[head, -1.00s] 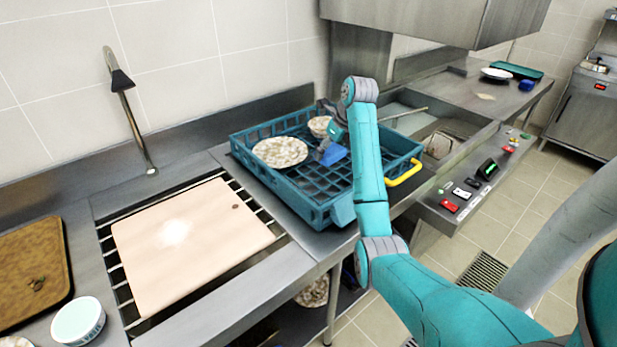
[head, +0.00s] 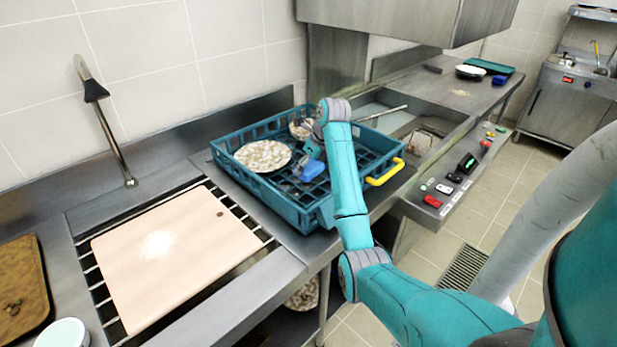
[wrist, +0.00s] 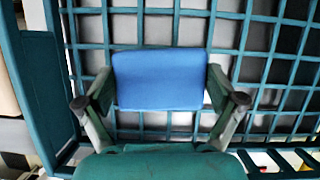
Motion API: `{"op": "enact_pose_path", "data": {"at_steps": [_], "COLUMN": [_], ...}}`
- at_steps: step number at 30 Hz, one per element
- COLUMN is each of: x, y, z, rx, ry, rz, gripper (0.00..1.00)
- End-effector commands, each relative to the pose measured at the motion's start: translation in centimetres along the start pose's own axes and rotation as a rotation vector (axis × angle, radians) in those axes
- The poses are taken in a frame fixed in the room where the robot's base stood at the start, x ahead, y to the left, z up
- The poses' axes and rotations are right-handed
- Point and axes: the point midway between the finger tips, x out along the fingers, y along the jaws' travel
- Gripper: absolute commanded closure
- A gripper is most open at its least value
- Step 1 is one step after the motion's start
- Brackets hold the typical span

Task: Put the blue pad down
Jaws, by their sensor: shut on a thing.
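The blue pad (wrist: 160,79) is a flat block held between the two fingers of my gripper (wrist: 159,88) in the wrist view. In the head view the pad (head: 313,170) shows inside the teal crate (head: 228,162), low over its grid floor. My gripper (head: 314,150) is shut on it, partly hidden by my arm. Whether the pad touches the crate floor I cannot tell. The wrist view shows the crate's grid floor (wrist: 285,65) behind the pad.
A food-flecked plate (head: 263,156) lies in the crate's left part, and a bowl (head: 300,128) sits at its back. A pale board (head: 180,255) covers the sink on the left. A control panel (head: 455,180) lies right of the crate. Another blue item (head: 499,80) rests on the far counter.

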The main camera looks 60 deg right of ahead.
Motion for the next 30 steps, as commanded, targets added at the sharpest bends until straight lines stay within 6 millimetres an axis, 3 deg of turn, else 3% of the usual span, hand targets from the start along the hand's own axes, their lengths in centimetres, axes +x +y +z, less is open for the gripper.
{"op": "enact_pose_path", "data": {"at_steps": [9, 21, 22, 23, 30], "x": [3.7, 4.2, 4.3, 4.2, 4.2], "y": [0.0, 0.0, 0.0, 0.0, 0.0], "z": [-1.5, -1.8, -1.8, -1.8, -1.7], "rx": [0.000, 0.000, 0.000, 0.000, 0.000], "ry": [0.001, 0.000, 0.000, 0.000, 0.000], "rz": [0.001, 0.001, 0.000, 0.000, 0.000], "gripper": [0.35, 0.35, 0.05, 0.00, 0.00]}}
